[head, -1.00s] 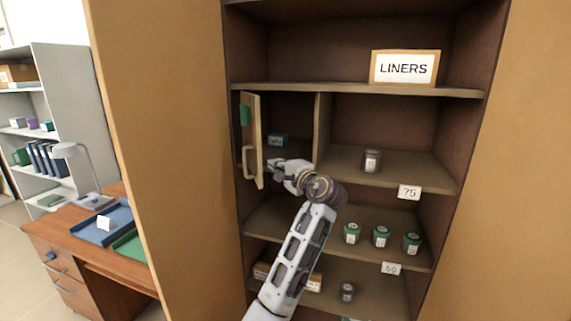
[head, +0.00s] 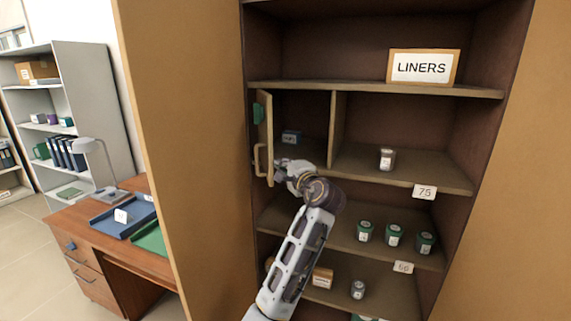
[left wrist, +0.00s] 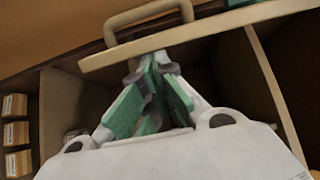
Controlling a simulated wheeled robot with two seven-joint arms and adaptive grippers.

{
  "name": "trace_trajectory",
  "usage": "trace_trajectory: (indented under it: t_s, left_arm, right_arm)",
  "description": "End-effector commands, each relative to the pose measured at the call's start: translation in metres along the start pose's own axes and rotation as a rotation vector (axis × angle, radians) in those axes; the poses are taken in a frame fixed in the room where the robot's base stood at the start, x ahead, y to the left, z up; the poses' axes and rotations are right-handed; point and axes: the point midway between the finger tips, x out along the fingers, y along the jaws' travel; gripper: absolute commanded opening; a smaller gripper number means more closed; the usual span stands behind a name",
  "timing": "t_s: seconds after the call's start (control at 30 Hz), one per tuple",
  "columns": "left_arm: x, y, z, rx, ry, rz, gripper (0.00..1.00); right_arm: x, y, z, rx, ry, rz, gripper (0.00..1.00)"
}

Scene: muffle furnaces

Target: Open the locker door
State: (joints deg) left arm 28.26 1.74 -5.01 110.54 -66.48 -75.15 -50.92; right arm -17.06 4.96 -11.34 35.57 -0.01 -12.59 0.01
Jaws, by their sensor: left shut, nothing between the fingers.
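The small locker door (head: 265,125) stands swung out from its compartment at the left of the cabinet shelf. It has a pale loop handle (head: 257,160) on its outer face and a green patch near the top. My left gripper (head: 279,165) is shut and empty, on the inner side of the door, close to its free edge. In the left wrist view the shut green fingertips (left wrist: 152,85) are close to the door edge (left wrist: 215,27), with the handle (left wrist: 147,17) beyond it. I cannot tell whether they touch. My right gripper is not in view.
Several green-lidded jars stand below. The large cabinet door (head: 190,150) stands open at left, beside a wooden desk (head: 140,255).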

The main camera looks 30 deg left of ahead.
Motion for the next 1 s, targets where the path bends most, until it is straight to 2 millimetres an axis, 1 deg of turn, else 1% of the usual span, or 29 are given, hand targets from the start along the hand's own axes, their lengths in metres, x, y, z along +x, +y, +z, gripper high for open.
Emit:
trace_trajectory:
  t_s: [0.2, 0.33, 0.6, 0.77, 1.0]
  left_arm:
    - [0.002, 0.000, 0.009, 0.000, 0.057, 0.002, 0.00]
    - [0.004, 0.000, 0.017, -0.002, 0.088, 0.003, 0.00]
    - [0.008, -0.001, 0.038, -0.002, 0.136, 0.001, 0.00]
    - [0.011, -0.001, 0.053, -0.001, 0.152, 0.000, 0.00]
    - [0.020, -0.002, 0.080, -0.001, 0.154, -0.002, 0.00]
  right_arm:
    - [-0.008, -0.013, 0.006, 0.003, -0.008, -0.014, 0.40]
    - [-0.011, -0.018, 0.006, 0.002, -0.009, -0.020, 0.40]
    - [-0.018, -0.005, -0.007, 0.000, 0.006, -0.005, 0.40]
    - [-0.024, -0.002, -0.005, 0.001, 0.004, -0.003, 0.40]
    - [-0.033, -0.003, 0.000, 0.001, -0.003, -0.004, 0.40]
